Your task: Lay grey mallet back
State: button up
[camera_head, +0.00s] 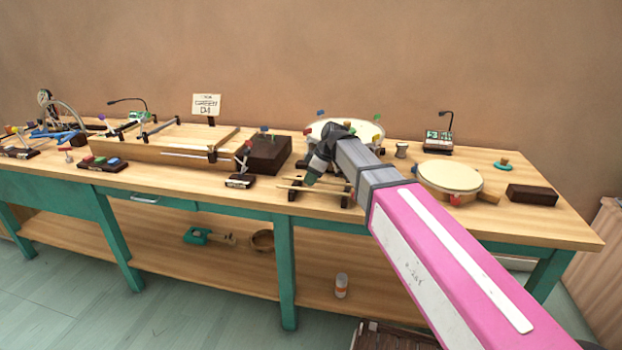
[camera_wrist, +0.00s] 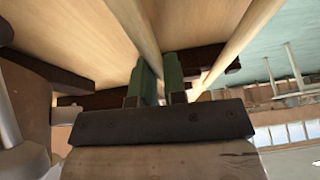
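My gripper (camera_head: 312,178) is low over a small dark rack (camera_head: 292,196) near the front edge of the workbench. Two pale wooden mallet sticks show there in the head view (camera_head: 318,190). In the wrist view, one stick (camera_wrist: 138,25) runs down between the green fingers of my gripper (camera_wrist: 161,75), which sit close on both sides of it. A second stick (camera_wrist: 232,45) lies to the right, outside the fingers. The dark rack bars (camera_wrist: 100,98) show close to the fingertips. No grey mallet head is visible, so I cannot tell the colour of the held mallet.
A round drum (camera_head: 345,131) stands behind my gripper. A second drum (camera_head: 449,177) and a dark block (camera_head: 533,195) are to the right. The bench front edge is near.

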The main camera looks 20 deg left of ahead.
jog(key=o, duration=0.5)
jog(key=v, duration=1)
jog(key=shift+d+r, duration=0.2)
jog(key=shift+r, duration=0.1)
jog(key=shift+w, duration=0.1)
